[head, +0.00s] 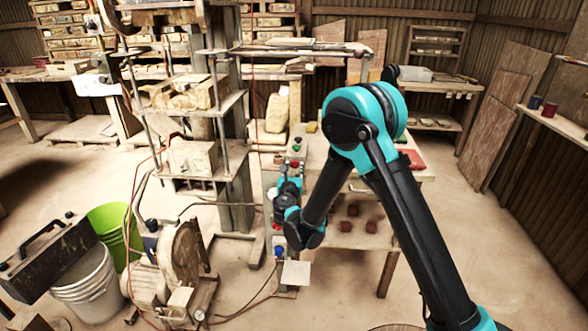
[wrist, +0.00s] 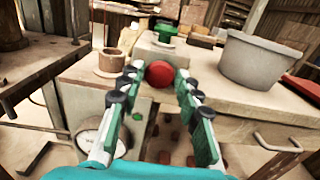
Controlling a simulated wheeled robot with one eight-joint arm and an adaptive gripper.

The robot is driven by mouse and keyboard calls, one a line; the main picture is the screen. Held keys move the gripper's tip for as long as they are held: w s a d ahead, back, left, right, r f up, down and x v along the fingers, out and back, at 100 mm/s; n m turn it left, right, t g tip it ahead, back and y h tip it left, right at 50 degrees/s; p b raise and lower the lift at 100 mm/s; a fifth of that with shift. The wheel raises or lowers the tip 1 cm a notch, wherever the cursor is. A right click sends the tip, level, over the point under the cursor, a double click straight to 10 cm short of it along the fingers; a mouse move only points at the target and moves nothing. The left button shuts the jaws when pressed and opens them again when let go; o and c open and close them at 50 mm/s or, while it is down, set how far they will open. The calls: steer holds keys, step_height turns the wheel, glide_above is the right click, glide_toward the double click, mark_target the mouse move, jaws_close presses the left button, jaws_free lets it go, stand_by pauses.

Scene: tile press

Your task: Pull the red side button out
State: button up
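The red side button (wrist: 160,74) is a round knob on the front of a small grey box (wrist: 150,48) in the wrist view. A green button (wrist: 167,33) sits on top of that box. My gripper (wrist: 157,77) is open, with one finger on each side of the red button. A small gap shows at the left finger; I cannot tell whether the right finger touches. In the head view my gripper (head: 292,174) is small beside the press, and the green button (head: 297,140) shows just beyond it. The red button is hard to make out there.
A grey tub (wrist: 258,60) stands on the bench right of the box, and a wooden cup (wrist: 109,61) stands left. A round gauge (wrist: 104,132) is below left. The press (head: 205,105) stands left of my arm. The floor at the right is clear.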

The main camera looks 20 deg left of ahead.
steer(key=o, duration=0.4)
steer(key=shift+s, duration=0.1)
steer(key=shift+c, duration=0.2)
steer(key=v, duration=0.7)
steer(key=shift+s, duration=0.25)
